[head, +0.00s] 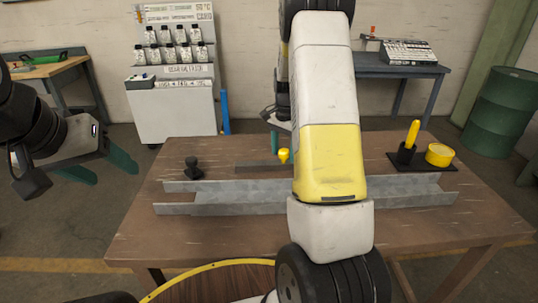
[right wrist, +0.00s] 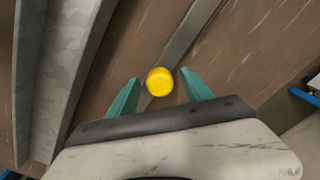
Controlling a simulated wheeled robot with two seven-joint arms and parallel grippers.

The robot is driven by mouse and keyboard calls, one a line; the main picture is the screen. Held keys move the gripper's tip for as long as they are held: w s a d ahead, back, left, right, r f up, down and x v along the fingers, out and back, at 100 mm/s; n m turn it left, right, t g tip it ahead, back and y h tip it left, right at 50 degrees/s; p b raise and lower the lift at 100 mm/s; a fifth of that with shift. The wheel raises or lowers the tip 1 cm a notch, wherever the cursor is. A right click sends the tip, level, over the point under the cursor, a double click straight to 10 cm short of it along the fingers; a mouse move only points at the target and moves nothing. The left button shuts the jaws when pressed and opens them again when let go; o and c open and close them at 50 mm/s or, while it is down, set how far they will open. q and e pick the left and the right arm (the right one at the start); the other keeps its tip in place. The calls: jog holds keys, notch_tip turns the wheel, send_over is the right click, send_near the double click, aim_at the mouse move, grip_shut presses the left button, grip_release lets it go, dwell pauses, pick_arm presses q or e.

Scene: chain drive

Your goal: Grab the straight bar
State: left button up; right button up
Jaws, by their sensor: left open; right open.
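The straight bar (head: 256,167) is a flat dark grey strip lying on the table, with a yellow round knob (head: 284,155) standing on it. My right arm hides its right part in the head view. In the right wrist view the bar (right wrist: 187,38) runs diagonally and the yellow knob (right wrist: 160,81) appears between the fingertips. My right gripper (right wrist: 160,76) is open above the bar, its teal fingers either side of the knob with gaps visible. In the head view it is mostly hidden behind my arm. My left gripper (head: 116,176) is open and empty, left of the table.
A long grey metal channel (head: 235,192) lies across the table in front of the bar. A small black knobbed piece (head: 193,168) stands left. A dark tray (head: 429,167) at right holds a yellow-handled tool (head: 412,134) and a yellow round container (head: 440,155). The table's front (head: 430,230) is clear.

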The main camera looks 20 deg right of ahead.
jog(key=shift+f, duration=0.45)
jog(key=shift+c, duration=0.2)
grip_shut()
jog(key=shift+r, duration=0.1)
dwell(0.8)
